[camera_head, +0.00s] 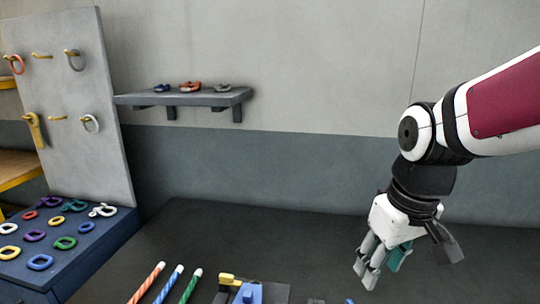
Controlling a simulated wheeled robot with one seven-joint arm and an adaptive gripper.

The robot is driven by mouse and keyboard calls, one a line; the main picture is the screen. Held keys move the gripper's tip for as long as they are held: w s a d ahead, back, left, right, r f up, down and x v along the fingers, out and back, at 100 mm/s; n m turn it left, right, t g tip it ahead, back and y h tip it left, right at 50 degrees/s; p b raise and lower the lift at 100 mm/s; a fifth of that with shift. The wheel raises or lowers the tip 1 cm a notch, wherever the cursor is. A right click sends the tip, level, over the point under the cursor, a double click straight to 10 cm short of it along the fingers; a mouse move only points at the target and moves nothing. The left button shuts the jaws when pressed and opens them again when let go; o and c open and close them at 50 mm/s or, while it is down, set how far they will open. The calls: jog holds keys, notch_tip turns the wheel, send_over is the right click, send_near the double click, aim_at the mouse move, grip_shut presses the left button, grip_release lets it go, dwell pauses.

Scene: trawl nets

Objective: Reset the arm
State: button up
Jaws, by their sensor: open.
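My arm (505,98) reaches in from the right edge, with a dark red sleeve and white and black joints. My gripper (392,268) hangs from it, pointing down over the dark bench on the right. It is open, and I see nothing held in it. It is apart from the loose items at the bottom of the view.
A grey pegboard (75,125) with rings on hooks stands at the left. A blue box top (105,232) holds several coloured rings. A wall shelf (185,98) carries small items. Striped rods (168,284) and a yellow-blue fixture (247,292) lie at the front. The middle bench (270,235) is clear.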

jog(key=s+r+m+t, duration=0.3)
jog(key=s+r, duration=0.1)
jog(key=s, duration=0.6)
jog(key=shift+s+d+r, duration=0.15)
jog(key=shift+s+r, duration=0.1)
jog(key=shift+s, duration=0.15)
